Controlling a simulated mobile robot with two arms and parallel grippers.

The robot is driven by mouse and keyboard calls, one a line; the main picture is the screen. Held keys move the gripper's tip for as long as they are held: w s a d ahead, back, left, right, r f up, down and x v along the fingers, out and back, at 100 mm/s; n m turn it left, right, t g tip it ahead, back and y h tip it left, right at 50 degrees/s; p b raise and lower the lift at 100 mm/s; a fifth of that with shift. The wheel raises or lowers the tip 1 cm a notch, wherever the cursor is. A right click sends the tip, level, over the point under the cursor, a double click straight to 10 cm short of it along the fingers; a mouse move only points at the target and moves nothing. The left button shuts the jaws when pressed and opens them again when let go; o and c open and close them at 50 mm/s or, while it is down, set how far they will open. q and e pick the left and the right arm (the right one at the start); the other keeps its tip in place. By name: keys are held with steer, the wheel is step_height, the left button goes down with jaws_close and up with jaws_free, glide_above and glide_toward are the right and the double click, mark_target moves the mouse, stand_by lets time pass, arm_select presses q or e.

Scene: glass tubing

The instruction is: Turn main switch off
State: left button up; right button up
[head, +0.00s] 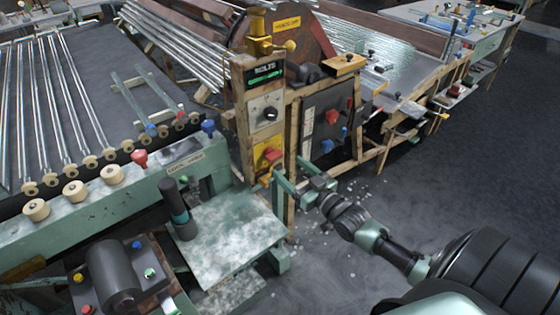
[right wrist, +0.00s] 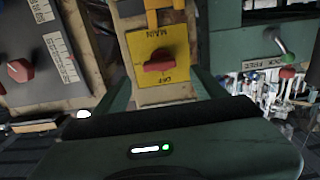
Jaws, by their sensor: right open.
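The main switch is a red knob (right wrist: 160,62) on a yellow plate (right wrist: 140,45) lettered MAIN and OFF. In the right wrist view the knob lies roughly crosswise on its plate. In the head view the red knob (head: 272,155) sits low on the wooden post, partly above my gripper. My right gripper (head: 285,182) is open in front of the plate. In the right wrist view its green fingers (right wrist: 162,88) stand to either side of the plate, with the knob between them and apart from both. My left gripper is not in view.
A grey panel (head: 328,120) with red and blue knobs stands right of the post. A dial (head: 268,113) and a lit display (head: 264,72) are above the switch. A green bench (head: 225,235) with a dark upright handle (head: 178,208) is at left. Floor at right is open.

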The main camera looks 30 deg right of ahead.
mark_target(277, 158)
steer(key=w, duration=0.5)
steer(key=shift+w+a+f, duration=0.1)
steer(key=shift+w+a, duration=0.05)
steer(key=c, duration=1.4)
